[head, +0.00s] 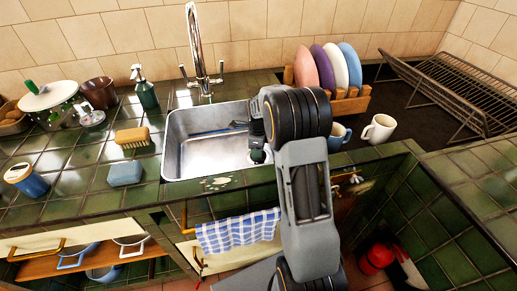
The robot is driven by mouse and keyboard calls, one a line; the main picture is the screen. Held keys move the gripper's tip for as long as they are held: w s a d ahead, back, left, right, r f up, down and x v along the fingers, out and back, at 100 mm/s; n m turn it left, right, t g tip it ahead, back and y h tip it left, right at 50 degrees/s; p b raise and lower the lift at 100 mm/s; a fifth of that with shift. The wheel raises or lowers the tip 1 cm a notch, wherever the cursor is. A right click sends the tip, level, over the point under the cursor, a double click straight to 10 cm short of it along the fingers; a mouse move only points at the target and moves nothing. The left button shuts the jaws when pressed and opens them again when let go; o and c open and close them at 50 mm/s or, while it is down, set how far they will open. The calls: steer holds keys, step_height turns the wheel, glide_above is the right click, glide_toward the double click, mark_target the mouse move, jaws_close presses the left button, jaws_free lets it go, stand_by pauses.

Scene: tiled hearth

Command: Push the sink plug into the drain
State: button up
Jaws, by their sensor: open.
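The metal sink basin (190,163) is set into the green tiled counter. A small dark green round piece, seemingly the sink plug (258,156), sits at the basin's right side with a pale ring around its lower edge. I cannot tell whether it is in the drain or only resting on it; the drain opening itself is hidden. My gripper (239,125) is open over the right part of the basin, above and left of the plug. My arm hides the basin's right end and part of the gripper.
The tall tap (197,45) rises behind the basin. A brush (132,137), a blue sponge (125,173) and a soap bottle (145,90) stand left. A blue mug (338,136), a white mug (379,129) and a plate rack (345,105) are right of my arm.

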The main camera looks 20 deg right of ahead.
steer(key=shift+r, duration=0.15)
steer(key=shift+r+p, duration=1.7)
steer(key=shift+r, duration=0.3)
step_height(320, 180, up, 14)
steer(key=p, duration=0.2)
steer(key=shift+f, duration=0.1)
stand_by(0.9)
